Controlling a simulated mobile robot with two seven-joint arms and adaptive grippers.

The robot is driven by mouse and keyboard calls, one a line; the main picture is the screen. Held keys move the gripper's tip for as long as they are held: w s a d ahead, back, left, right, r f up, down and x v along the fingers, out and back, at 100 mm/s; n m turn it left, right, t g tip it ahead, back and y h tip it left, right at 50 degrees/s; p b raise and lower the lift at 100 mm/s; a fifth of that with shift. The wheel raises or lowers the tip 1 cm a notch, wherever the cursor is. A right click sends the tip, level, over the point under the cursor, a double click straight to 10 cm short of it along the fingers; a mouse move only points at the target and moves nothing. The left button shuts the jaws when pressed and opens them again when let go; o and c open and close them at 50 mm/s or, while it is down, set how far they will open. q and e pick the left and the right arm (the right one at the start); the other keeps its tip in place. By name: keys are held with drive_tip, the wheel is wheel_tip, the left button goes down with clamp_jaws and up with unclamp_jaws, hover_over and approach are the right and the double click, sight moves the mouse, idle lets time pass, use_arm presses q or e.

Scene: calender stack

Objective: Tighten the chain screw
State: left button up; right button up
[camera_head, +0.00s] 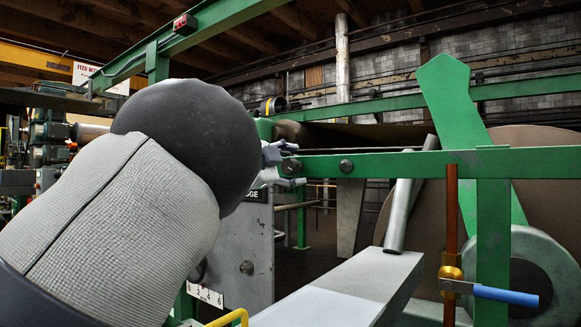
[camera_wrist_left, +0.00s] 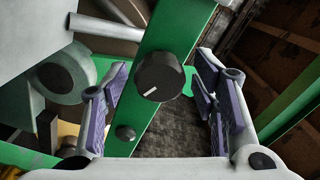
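The chain screw appears as a dark round knob (camera_wrist_left: 160,76) with a white line across its face, on a green bar (camera_wrist_left: 172,32) in the left wrist view. My left gripper (camera_wrist_left: 163,70) is open. Its purple-padded fingers stand on either side of the knob in that view, with visible gaps and nothing held. In the head view my left gripper (camera_head: 272,160) is at the left part of the horizontal green beam (camera_head: 420,163), partly hidden by my arm. Two dark round heads show on this beam, one (camera_head: 291,167) beside the gripper and one (camera_head: 346,166) further right. My right gripper is not in view.
A green upright (camera_head: 493,250) and a copper-coloured rod (camera_head: 451,220) with a blue-handled valve (camera_head: 505,295) stand at the right. A smaller dark bolt (camera_wrist_left: 125,132) sits lower on the bar.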

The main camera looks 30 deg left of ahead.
use_arm(q)
drive_tip(key=s, duration=1.2)
drive_tip(key=shift+a, duration=0.45)
